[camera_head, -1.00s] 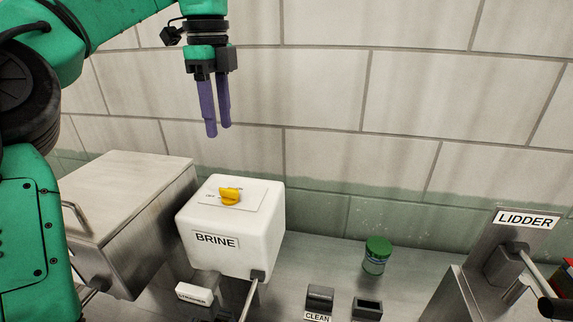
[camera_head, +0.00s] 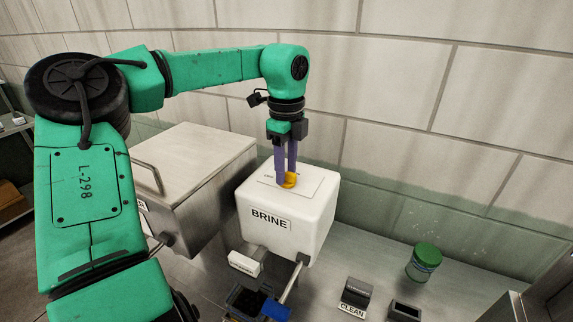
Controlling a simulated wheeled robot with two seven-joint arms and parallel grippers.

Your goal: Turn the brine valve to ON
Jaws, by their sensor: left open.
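The white box labelled BRINE (camera_head: 285,232) stands on the metal counter in the middle of the head view. Its yellow valve knob (camera_head: 290,180) sits on the plate on top, partly hidden by my left gripper. My left gripper (camera_head: 286,180) points down from above, its two purple fingers open at the knob, with one finger in front of it. I cannot tell whether the fingers touch the knob. The ON and OFF marks on the plate are too small or covered to read. My right gripper is not in view.
A metal lidded box (camera_head: 195,165) stands close to the left of the BRINE box. A green-lidded jar (camera_head: 425,262) and a CLEAN holder (camera_head: 355,295) are on the counter to the right. The tiled wall (camera_head: 400,90) is close behind.

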